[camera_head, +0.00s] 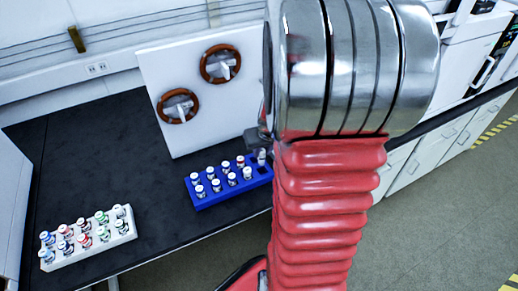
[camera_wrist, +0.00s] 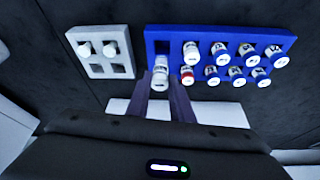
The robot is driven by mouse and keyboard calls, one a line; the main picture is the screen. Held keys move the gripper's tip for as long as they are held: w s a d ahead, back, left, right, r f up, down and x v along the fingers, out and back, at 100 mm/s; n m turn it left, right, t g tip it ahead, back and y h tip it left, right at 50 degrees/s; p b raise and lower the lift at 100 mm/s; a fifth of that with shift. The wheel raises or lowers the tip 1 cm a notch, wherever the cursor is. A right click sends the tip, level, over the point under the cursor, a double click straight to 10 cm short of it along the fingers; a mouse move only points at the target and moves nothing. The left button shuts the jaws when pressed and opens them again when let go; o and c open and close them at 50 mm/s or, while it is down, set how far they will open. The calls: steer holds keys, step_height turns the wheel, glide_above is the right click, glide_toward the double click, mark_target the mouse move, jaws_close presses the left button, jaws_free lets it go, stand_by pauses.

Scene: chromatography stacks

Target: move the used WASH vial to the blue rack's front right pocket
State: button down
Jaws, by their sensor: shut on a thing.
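The blue rack (camera_head: 222,194) stands on the black bench and also shows in the wrist view (camera_wrist: 220,36). Most of its pockets hold white-capped vials. Its front right pocket, at the upper left in the wrist view (camera_wrist: 164,48), looks empty. My gripper (camera_wrist: 161,92) is shut on a white-capped vial (camera_wrist: 160,70), also seen at the rack's right end in the head view (camera_head: 262,158). The vial is at the back right pocket; I cannot tell whether its base is in or above it. Its label is unreadable.
A small white rack (camera_wrist: 87,71) with two vials and two empty pockets sits beside the blue rack. A long white rack of vials (camera_head: 100,253) is at the bench's front left. A white panel with two round handles (camera_head: 190,62) stands behind the blue rack.

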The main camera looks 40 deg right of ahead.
mark_target(263, 164)
steer(key=shift+f, duration=1.25)
steer(key=shift+s+a, duration=0.1)
steer(key=shift+s, duration=0.2)
steer(key=shift+f, duration=1.6)
stand_by(0.5)
steer(key=c, duration=1.5)
jaws_free()
steer(key=shift+o, duration=0.3)
steer(key=o, duration=0.4)
steer(key=shift+s, duration=0.1)
steer(key=shift+c, duration=0.2)
